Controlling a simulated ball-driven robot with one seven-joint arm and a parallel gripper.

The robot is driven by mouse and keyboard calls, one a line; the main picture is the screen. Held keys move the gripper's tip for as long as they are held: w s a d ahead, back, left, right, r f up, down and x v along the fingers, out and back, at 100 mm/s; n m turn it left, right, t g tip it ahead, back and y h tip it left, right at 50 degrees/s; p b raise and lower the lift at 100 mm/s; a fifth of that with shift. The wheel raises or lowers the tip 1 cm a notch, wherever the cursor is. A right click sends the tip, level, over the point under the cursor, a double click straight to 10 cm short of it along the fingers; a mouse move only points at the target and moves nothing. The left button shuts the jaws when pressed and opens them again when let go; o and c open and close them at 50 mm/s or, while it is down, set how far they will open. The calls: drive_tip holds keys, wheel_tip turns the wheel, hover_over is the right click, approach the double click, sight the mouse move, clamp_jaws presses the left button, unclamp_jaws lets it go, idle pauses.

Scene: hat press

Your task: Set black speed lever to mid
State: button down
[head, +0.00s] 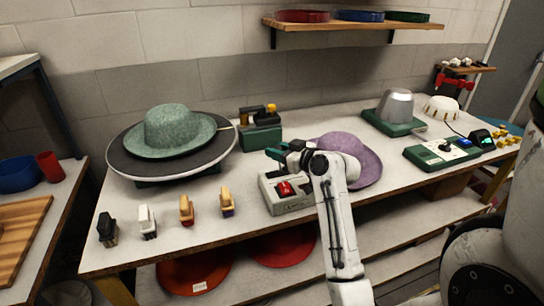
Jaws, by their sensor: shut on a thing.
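My gripper (281,155), with dark green fingers, is at the back of a grey control box (290,202) near the middle of the table. It is shut on what looks like the black speed lever, a small dark part at this box. The fingers and wrist hide most of the lever, so its exact setting cannot be read. A red part (286,189) sits in the face of the same box, just below my gripper.
A green felt hat (172,128) rests on a dark round plate at left. A purple hat (370,160) lies right behind my arm. Several small brush-like tools (148,222) stand along the front left. A green control panel (430,158) is at right.

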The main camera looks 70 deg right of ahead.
drive_tip(key=shift+s+d+r, duration=0.2)
drive_tip(key=shift+s+d, duration=0.3)
drive_tip(key=shift+s, duration=0.05)
drive_tip(key=c, duration=0.9)
unclamp_jaws()
drive_tip(key=shift+f, duration=0.1)
drive_tip(key=shift+s, duration=0.1)
drive_tip(key=shift+s+a+b, duration=0.15)
drive_tip(key=shift+s+b, duration=0.15)
drive_tip(key=b+v, duration=0.1)
drive_tip(key=v, duration=0.9)
